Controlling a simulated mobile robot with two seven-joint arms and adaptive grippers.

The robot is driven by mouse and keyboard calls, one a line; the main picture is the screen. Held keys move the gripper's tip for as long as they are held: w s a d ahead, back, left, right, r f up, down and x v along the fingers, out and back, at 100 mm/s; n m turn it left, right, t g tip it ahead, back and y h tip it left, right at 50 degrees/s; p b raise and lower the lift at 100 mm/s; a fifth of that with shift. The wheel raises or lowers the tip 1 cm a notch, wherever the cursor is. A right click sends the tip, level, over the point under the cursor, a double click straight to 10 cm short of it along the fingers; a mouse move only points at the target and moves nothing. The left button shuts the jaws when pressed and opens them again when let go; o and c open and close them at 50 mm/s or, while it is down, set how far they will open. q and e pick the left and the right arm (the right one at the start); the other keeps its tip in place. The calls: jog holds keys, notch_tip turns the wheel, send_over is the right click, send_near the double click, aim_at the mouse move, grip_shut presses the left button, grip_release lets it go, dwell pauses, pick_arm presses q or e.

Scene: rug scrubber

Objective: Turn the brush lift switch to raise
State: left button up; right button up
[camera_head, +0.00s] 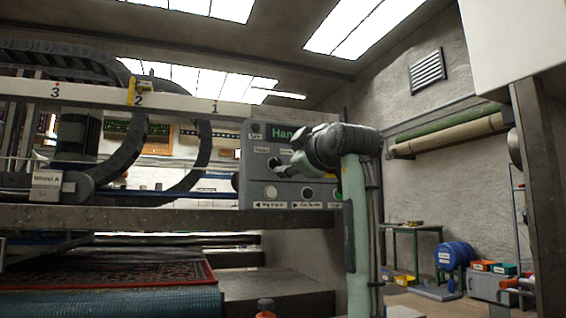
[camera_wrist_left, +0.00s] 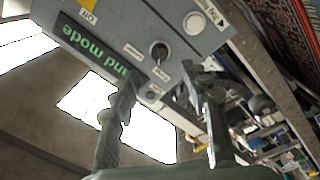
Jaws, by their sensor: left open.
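The grey control panel (camera_head: 255,190) hangs at the right end of the machine's beam, with a green "Hand mode" display partly covered by my arm. In the left wrist view the panel (camera_wrist_left: 125,32) shows a dark round switch (camera_wrist_left: 158,50) with small labels around it, too small to read surely. It lies just past my fingertips, roughly between them. My left gripper (camera_head: 286,157) is open in front of the panel, and its two fingers also show in the left wrist view (camera_wrist_left: 162,78). I cannot tell whether a finger touches the switch. My right gripper is out of view.
The panel also carries a pale round button (camera_head: 271,192) and a dark one (camera_head: 307,193) below my gripper. The steel beam (camera_head: 150,218) runs left over a red rug (camera_head: 120,272). A blue drum (camera_head: 456,256) and a green table (camera_head: 412,229) stand at the right wall.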

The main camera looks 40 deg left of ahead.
pick_arm(q)
jog(key=shift+v, duration=1.8)
jog(key=shift+f, duration=0.1)
